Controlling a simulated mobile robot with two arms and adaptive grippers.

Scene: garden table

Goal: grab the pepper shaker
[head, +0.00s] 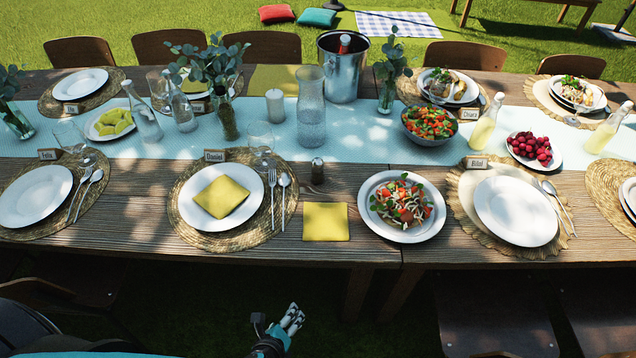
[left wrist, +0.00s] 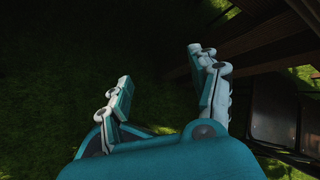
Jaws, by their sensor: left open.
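A small dark shaker with a metal top (head: 317,171), which looks like the pepper shaker, stands upright on the bare wood, behind a folded yellow napkin (head: 326,221). My left gripper (head: 293,318) is low in front of the table's near edge, well apart from the shaker. In the left wrist view its two fingers (left wrist: 163,75) are spread with nothing between them. The shaker does not show in the left wrist view. My right gripper is in neither view.
A plate with a yellow napkin (head: 190,210) and cutlery lie left of the shaker, a salad plate (head: 365,215) to its right. A glass (head: 260,138), a tall ribbed carafe (head: 311,110) and a dark-filled bottle (head: 228,122) stand behind. Table edge and wooden legs lie near my left gripper.

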